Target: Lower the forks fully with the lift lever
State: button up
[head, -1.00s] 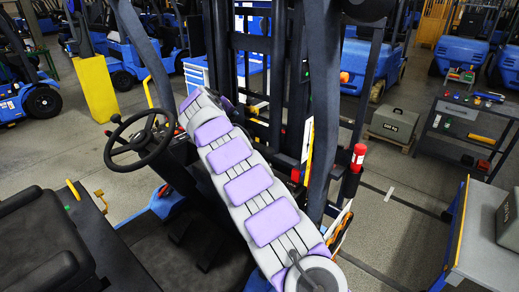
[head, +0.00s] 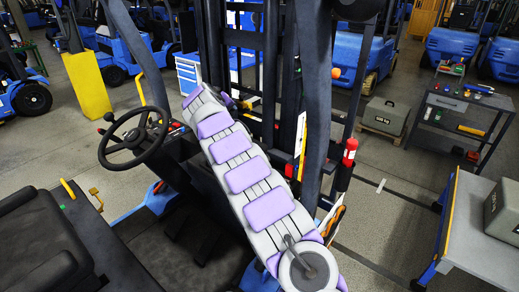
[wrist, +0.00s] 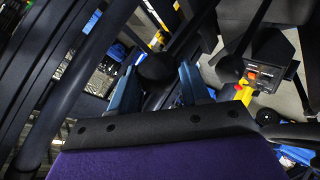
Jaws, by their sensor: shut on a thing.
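In the wrist view my gripper (wrist: 158,84) has its two blue fingers on either side of a round black knob (wrist: 157,67), which looks like a lever's top, and is shut on it. I cannot tell from its look alone which lever it is. In the head view my arm reaches over the forklift seat area to the controls beside the steering wheel (head: 134,137). My gripper and the knob are hidden there behind the arm. The dark lift mast (head: 270,95) stands just beyond. The forks are not visible in either view.
The black seat (head: 38,240) is at the lower left. A yellow post (head: 87,84) stands behind the wheel. A tool cart (head: 468,106), a grey box (head: 385,116) and a bench (head: 485,245) are at the right. The wrist view shows a black control box (wrist: 270,62).

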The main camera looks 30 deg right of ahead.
jog(key=shift+o, duration=0.3)
jog(key=d+p, duration=0.1)
jog(key=w+d+f+p, duration=0.1)
jog(key=d, duration=0.1)
jog(key=d+p, duration=0.1)
jog(key=d, duration=0.1)
jog(key=shift+w+f, duration=0.25)
jog(key=shift+w, duration=0.1)
jog(key=shift+d+f, duration=0.15)
jog(key=shift+d, duration=0.2)
dwell(0.3)
jog(key=s+a+r+b, duration=0.1)
jog(key=s+a+b, duration=0.2)
jog(key=a+b, duration=0.2)
jog(key=a, duration=0.3)
jog(key=shift+r, duration=0.35)
